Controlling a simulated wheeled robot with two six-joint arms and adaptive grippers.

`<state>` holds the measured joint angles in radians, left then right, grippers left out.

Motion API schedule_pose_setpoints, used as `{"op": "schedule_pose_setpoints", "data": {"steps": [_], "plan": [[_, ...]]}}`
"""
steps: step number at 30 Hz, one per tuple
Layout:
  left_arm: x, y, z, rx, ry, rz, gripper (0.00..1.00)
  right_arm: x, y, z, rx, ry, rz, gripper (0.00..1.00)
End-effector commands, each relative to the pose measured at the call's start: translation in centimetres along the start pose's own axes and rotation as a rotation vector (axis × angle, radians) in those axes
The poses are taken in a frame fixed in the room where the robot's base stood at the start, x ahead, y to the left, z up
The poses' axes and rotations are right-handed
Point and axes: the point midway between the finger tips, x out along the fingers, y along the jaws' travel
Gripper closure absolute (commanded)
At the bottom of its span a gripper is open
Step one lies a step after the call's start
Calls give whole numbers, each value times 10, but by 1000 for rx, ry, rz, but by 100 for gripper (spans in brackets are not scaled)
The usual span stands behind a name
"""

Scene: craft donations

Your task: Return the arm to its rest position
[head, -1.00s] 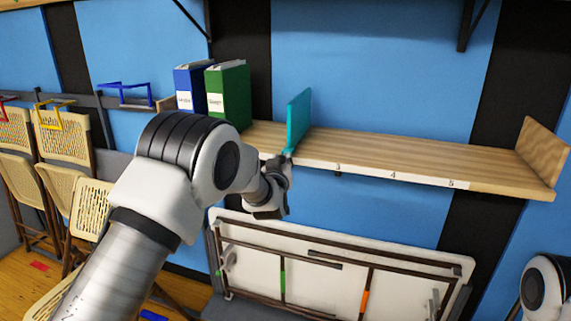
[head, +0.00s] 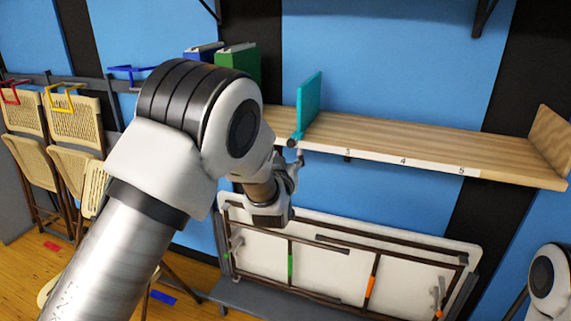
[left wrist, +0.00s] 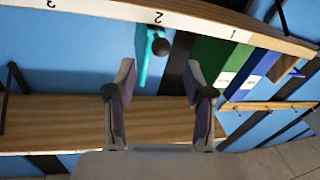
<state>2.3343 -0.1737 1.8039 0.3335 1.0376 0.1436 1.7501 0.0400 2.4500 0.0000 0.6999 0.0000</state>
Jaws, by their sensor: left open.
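My left gripper (head: 292,172) is open and empty, just in front of and below the front edge of the wooden shelf (head: 420,143). A teal upright divider (head: 310,98) stands on the shelf just above it, apart from the fingers as far as I can tell. In the left wrist view the open fingers (left wrist: 160,80) have nothing between them. The teal divider (left wrist: 143,68) shows beyond them, with a dark round knob at its end. My left arm hides part of the shelf's left end and the lower parts of the binders. My right gripper is out of view.
A green binder (head: 240,61) and a blue binder (head: 203,51) stand left of the divider. The shelf right of it is bare. A folded white table (head: 340,265) leans below. Folding chairs (head: 75,122) hang at left. A dark bracket (head: 486,14) is overhead.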

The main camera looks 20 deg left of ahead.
Motion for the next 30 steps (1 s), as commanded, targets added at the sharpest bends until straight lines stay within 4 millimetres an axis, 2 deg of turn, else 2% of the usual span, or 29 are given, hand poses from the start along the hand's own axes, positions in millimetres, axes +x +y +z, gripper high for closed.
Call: {"op": "schedule_pose_setpoints", "data": {"steps": [3,7,19,21,23,26,29,30], "plan": [[-25,1,0,4,0,2,47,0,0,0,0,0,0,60],[-39,0,0,1,1,1,47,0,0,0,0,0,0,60],[-41,0,0,1,1,0,47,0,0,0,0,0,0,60],[-41,-1,7,2,-10,-2,47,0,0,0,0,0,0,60],[-42,-7,24,3,-37,-11,47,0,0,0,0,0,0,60],[-48,-30,77,2,-127,-48,47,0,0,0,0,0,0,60],[-74,-67,152,12,-277,-102,47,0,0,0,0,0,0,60],[-90,-81,182,20,-349,-120,47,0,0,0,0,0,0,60]]}}
